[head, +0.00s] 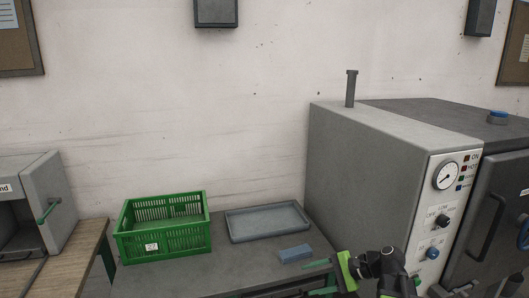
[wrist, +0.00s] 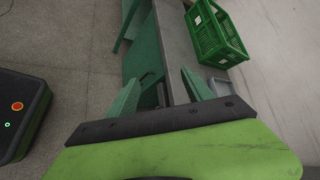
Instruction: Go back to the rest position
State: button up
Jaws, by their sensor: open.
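My gripper (head: 308,279) is at the front right edge of the grey table (head: 215,275) in the head view, beside the large grey machine. Its two green fingers are apart, with nothing visible between them. In the wrist view the gripper (wrist: 160,77) also shows spread fingers, with the table edge and floor beyond.
A green crate (head: 163,246) stands on the table's left, and a shallow grey tray (head: 235,228) lies behind the block. The grey machine (head: 365,165) with gauge and knobs stands right. A wooden bench (head: 75,250) carries a grey box (head: 45,185) at left.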

jog(key=s+a+f+n+g+h, duration=0.4)
jog(key=s+a+f+n+h, duration=0.25)
jog(key=a+f, duration=0.35)
jog(key=d+f+n+h, duration=0.1)
jog(key=d+n+h, duration=0.3)
jog(key=d, duration=0.5)
jog(key=shift+w+f+n+h, duration=0.3)
jog(key=shift+f+n+h, duration=0.05)
dwell(0.7)
